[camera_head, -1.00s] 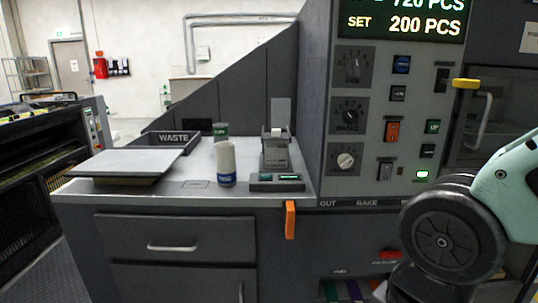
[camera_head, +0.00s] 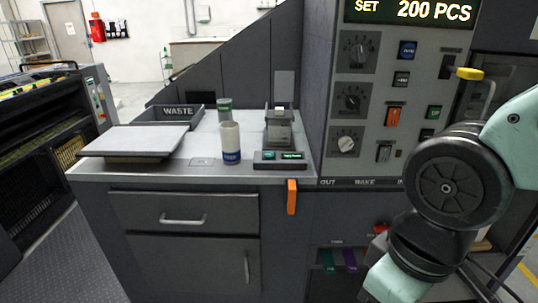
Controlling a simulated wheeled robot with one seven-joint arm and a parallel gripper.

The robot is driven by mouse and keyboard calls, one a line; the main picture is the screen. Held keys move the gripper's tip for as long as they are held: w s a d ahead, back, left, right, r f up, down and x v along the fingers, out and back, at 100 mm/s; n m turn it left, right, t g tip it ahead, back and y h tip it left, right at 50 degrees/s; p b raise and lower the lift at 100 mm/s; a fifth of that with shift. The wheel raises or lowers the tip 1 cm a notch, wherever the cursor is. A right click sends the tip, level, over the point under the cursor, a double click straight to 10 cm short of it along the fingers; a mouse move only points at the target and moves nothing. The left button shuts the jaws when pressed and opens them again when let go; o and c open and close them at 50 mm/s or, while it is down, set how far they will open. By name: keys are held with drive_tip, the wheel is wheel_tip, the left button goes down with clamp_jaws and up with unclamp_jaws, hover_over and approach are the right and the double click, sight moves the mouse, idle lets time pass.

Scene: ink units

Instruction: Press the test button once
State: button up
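The control panel (camera_head: 377,130) stands upright at centre right. The small lettering is too blurred for me to tell which one is the test button. My arm fills the right side, in front of the panel's lower right. My gripper is out of view.
On the counter (camera_head: 215,173) are a waste tray (camera_head: 174,117), a flat plate (camera_head: 135,141), a white cylinder (camera_head: 230,142) and a small device with lit green windows (camera_head: 279,160). An orange handle (camera_head: 291,197) hangs at its front edge.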

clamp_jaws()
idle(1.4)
